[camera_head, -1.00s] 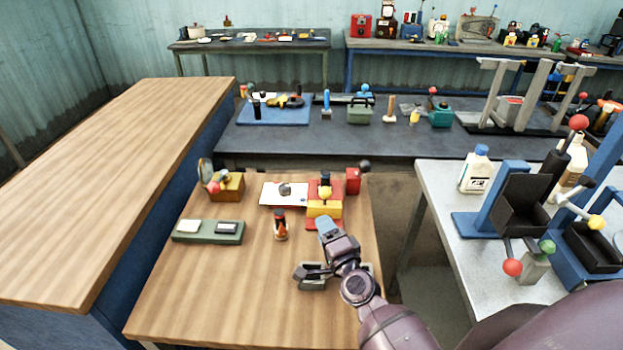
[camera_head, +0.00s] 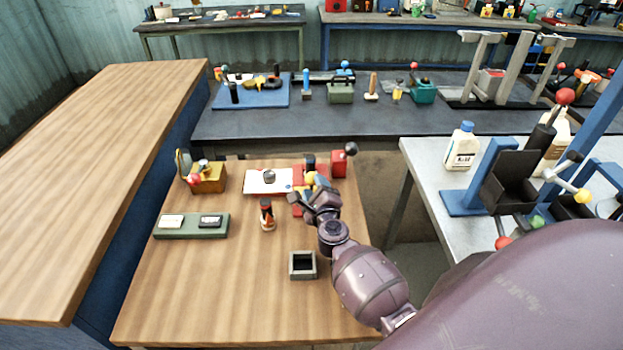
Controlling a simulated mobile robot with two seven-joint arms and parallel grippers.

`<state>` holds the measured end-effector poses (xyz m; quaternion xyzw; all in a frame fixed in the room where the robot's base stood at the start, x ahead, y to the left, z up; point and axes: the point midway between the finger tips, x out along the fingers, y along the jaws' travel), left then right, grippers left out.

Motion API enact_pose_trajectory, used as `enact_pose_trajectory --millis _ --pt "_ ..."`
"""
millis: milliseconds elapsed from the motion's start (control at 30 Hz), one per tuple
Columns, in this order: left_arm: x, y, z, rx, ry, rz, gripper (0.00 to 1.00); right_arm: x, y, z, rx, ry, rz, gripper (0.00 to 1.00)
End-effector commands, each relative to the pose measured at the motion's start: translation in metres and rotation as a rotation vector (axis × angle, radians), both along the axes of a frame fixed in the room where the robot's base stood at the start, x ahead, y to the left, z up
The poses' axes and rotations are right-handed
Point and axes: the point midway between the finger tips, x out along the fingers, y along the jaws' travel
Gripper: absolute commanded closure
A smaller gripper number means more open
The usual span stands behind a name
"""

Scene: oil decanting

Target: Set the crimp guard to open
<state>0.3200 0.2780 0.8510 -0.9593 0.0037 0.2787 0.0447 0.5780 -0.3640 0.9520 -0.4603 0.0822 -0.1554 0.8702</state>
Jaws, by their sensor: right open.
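A red-based fixture (camera_head: 298,207) with a yellow part and a black-topped post (camera_head: 309,163) stands at the back right of the near wooden table. It may carry the crimp guard, but I cannot tell the guard or its setting apart here. My right gripper (camera_head: 308,198) is open at the front of this fixture and hides much of its yellow part. I cannot tell whether it touches. A red box (camera_head: 338,165) with a black ball lever (camera_head: 351,149) stands just behind to the right. My left gripper is not in view.
A white plate (camera_head: 256,186) with a small grey can (camera_head: 269,177) lies left of the fixture. A small black-and-orange bottle (camera_head: 267,216), a green tray (camera_head: 191,226), a yellow-brown box (camera_head: 208,180) and an open grey box (camera_head: 302,266) share the table. The front left is clear.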

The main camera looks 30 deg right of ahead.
Motion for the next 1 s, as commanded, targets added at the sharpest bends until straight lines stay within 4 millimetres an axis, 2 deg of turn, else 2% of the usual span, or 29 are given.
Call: enact_pose_trajectory --millis 100,300,667,767,1000 --pt "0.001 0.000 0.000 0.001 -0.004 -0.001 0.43 0.018 -0.007 0.000 -0.002 0.000 -0.001 0.51" --pt "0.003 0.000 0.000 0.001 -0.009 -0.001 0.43 0.034 -0.013 0.000 -0.002 0.000 -0.001 0.51" --pt "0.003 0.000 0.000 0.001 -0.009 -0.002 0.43 0.039 -0.015 0.000 -0.001 0.000 -0.001 0.51" --pt "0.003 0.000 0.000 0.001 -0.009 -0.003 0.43 0.039 -0.015 0.000 -0.001 0.000 -0.001 0.63" --pt "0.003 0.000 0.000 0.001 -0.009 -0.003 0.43 0.038 -0.015 0.000 -0.001 0.000 0.000 1.00"
